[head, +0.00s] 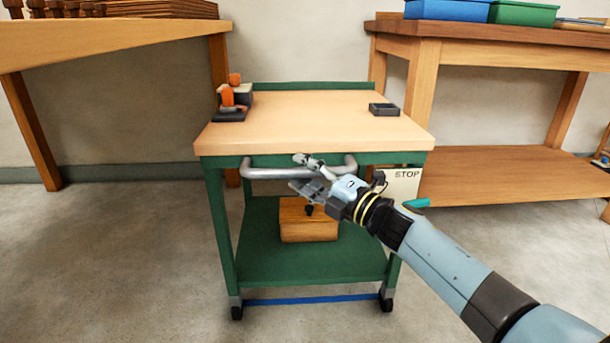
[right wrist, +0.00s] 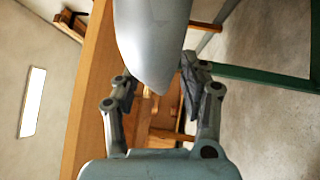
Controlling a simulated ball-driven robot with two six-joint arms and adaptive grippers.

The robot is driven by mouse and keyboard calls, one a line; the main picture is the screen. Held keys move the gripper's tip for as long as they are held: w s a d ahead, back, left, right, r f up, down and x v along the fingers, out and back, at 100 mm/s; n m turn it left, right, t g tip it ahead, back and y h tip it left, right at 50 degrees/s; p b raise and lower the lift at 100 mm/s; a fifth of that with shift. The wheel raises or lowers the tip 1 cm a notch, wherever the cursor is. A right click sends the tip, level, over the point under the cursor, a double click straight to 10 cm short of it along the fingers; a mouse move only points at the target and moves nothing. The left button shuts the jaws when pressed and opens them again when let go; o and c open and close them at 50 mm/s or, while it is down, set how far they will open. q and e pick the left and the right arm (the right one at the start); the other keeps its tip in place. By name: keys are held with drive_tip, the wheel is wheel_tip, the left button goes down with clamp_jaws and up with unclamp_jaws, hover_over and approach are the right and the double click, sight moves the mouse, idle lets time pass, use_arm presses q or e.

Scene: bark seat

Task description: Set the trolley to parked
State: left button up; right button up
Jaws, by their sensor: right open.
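The trolley has a pale wooden top (head: 310,125), a green frame and a green lower shelf (head: 290,262). It stands upright between two benches. Its grey bar handle (head: 262,173) runs along the front edge; it also shows large in the right wrist view (right wrist: 152,40). My right gripper (head: 304,174) is open at the right half of the handle. In the right wrist view its spread fingers (right wrist: 158,88) lie on either side of the bar; whether they touch it I cannot tell. A blue floor line (head: 312,299) runs between the trolley's front wheels. My left gripper is not in view.
A STOP sign (head: 400,182) is at the trolley's right front, partly behind my arm. Orange-and-dark items (head: 232,100) and a small dark block (head: 384,109) sit on top. A wooden box (head: 308,222) sits below. Benches flank it at left (head: 110,40) and right (head: 480,50). The front floor is clear.

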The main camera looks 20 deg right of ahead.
clamp_jaws()
idle(0.3)
